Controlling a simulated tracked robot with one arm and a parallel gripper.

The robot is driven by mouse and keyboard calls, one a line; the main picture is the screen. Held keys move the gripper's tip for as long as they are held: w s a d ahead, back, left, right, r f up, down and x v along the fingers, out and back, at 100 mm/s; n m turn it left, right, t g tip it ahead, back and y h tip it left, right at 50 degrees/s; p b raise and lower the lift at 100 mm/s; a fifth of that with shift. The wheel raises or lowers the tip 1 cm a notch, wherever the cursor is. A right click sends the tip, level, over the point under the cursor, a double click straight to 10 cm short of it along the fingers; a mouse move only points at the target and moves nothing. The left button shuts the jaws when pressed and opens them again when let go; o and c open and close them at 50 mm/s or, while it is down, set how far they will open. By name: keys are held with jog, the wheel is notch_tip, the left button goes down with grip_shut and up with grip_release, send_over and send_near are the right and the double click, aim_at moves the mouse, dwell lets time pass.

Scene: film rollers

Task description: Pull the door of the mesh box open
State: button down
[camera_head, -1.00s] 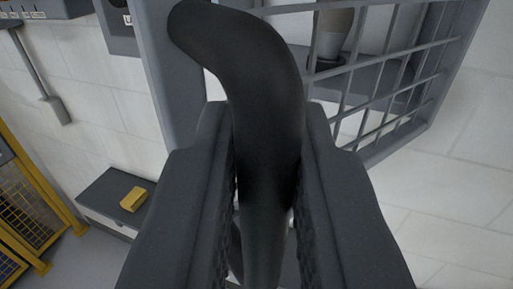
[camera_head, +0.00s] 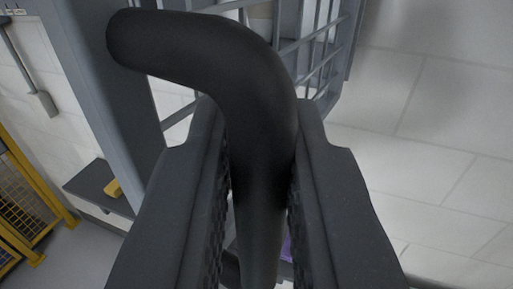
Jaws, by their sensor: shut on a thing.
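My gripper (camera_head: 258,125) fills the middle of the view, its two dark ribbed jaws shut on a black curved handle (camera_head: 215,50). The handle runs up between the jaws and bends left at the top to a rounded end. Behind it, the grey mesh box (camera_head: 322,60) shows its bars at the top centre. A wide grey upright (camera_head: 100,95) leans at the left of the handle. The handle and jaws hide much of the box, and I cannot tell how far its door stands open.
A dark shelf (camera_head: 85,187) with a yellow block (camera_head: 113,188) is on the wall at lower left. A yellow mesh fence (camera_head: 28,210) stands at the far left. White block wall (camera_head: 430,120) fills the right side, clear of objects.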

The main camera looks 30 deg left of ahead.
jog(key=shift+d, duration=0.15)
jog(key=c, duration=1.5)
grip_release()
jog(key=shift+s, duration=0.1)
jog(key=v, duration=1.3)
jog(key=shift+s+d+p, duration=0.2)
jog(key=shift+s+p, duration=0.1)
jog(key=shift+p, duration=0.1)
jog(key=shift+f, duration=0.15)
jog(key=shift+c, duration=0.2)
